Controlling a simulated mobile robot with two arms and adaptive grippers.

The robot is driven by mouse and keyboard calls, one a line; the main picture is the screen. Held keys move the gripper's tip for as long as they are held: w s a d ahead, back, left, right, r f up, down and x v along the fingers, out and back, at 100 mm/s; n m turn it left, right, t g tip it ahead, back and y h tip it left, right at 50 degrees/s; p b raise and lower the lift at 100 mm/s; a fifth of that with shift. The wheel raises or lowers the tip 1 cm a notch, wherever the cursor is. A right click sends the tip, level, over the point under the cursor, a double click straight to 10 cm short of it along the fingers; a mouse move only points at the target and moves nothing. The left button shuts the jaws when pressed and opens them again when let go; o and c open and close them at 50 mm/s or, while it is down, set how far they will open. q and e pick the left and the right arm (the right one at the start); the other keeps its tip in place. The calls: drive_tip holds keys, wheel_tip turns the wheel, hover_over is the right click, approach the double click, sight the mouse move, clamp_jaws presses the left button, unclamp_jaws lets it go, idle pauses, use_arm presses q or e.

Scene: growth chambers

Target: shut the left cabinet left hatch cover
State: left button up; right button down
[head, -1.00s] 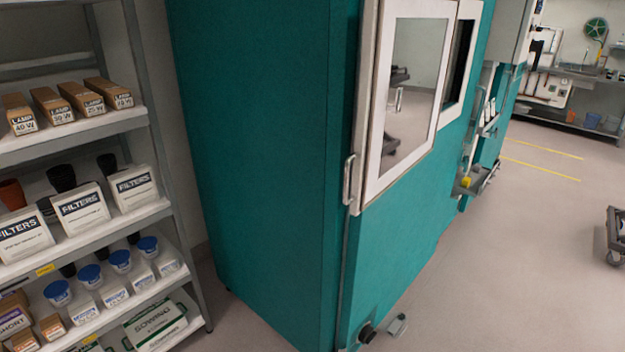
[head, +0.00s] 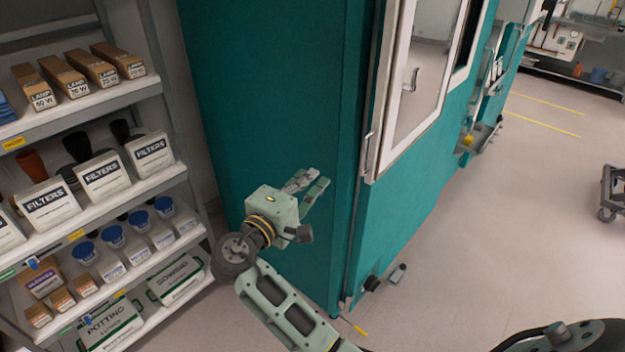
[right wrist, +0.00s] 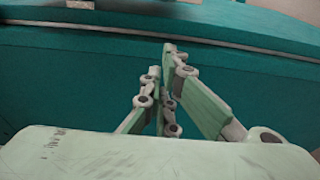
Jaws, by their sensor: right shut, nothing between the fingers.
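The left cabinet is the tall teal cabinet (head: 270,95). A white-framed hatch cover (head: 383,150) with a glass pane is on its front, with a bar handle (head: 368,153) at its lower left edge. I cannot tell whether this cover is flush or slightly ajar. My right gripper (head: 314,182) is shut and empty, in front of the cabinet's side wall, left of the handle and slightly lower, apart from it. In the right wrist view its fingers (right wrist: 165,95) point at a teal surface with a pale edge strip. My left gripper is not in view.
A shelf rack (head: 110,195) with lamp boxes, filter boxes and jars stands close on the left. Small fittings (head: 372,283) stick out low on the cabinet front. A dark cart (head: 612,192) is at the far right. The floor (head: 500,230) between is clear.

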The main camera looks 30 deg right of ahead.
drive_tip(key=x, duration=0.8)
drive_tip(key=s, duration=0.1)
drive_tip(key=s+p, duration=0.2)
drive_tip(key=s, duration=0.1)
drive_tip(key=shift+s+d+f, duration=0.1)
drive_tip(key=shift+s+d, duration=0.05)
drive_tip(key=shift+d, duration=0.1)
